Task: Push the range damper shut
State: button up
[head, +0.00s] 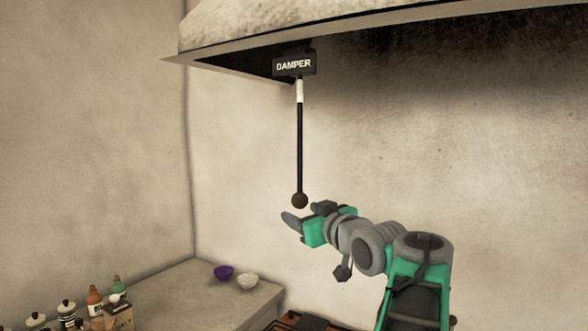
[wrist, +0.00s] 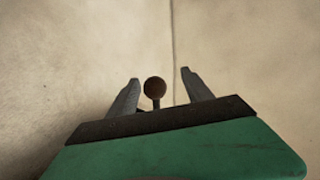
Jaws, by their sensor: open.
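The damper is a thin black rod (head: 300,140) with a white band near its top and a brown ball knob (head: 300,200) at its lower end. It hangs straight down below a black plate lettered DAMPER (head: 294,65) under the hood. My gripper (head: 304,212) is at the height of the knob, with its fingers apart. In the wrist view the knob (wrist: 155,88) appears between the two open fingers (wrist: 160,78), nearer the left one. I cannot tell whether any finger touches it.
The stone hood (head: 350,22) overhangs from above. The plain wall is behind; the air left of the rod is clear.

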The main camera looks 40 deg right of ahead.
aim_at(294, 197)
jog(key=shift+s+d+r, duration=0.2)
jog(key=shift+s+r, duration=0.05)
jog(key=shift+r, duration=0.35)
jog(key=shift+s+d+r, duration=0.2)
jog(key=shift+s+r, duration=0.05)
jog(key=shift+r, duration=0.3)
jog(key=p+x, duration=0.2)
jog(key=x, duration=0.5)
jog(key=shift+w+d+r, duration=0.1)
jog(key=shift+w, duration=0.3)
jog(key=shift+c, duration=0.3)
grip_shut()
